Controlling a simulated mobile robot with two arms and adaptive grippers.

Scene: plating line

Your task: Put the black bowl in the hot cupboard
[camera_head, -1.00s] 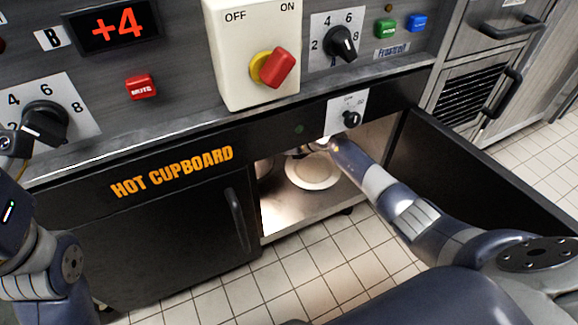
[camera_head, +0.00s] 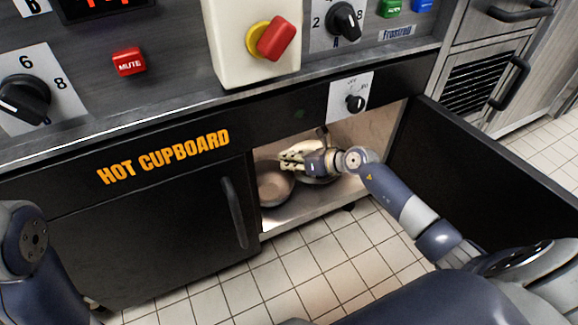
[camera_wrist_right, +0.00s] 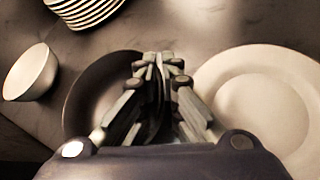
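The black bowl (camera_head: 274,187) is inside the hot cupboard (camera_head: 318,215), just behind the edge of the closed left door. It shows as a dark round shape in the right wrist view (camera_wrist_right: 88,95). My right gripper (camera_head: 284,160) is inside the cupboard, pointing left. Its fingertips (camera_wrist_right: 158,60) are close together at the bowl's right rim, and the dark wall shows between the fingers. I cannot see whether the bowl's base touches the shelf. My left arm shows at the lower left, with its gripper out of the picture.
A white plate (camera_wrist_right: 268,88) lies right beside the bowl. The right door (camera_head: 480,175) is open; the left door (camera_head: 150,235) is closed. The control panel overhangs the opening.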

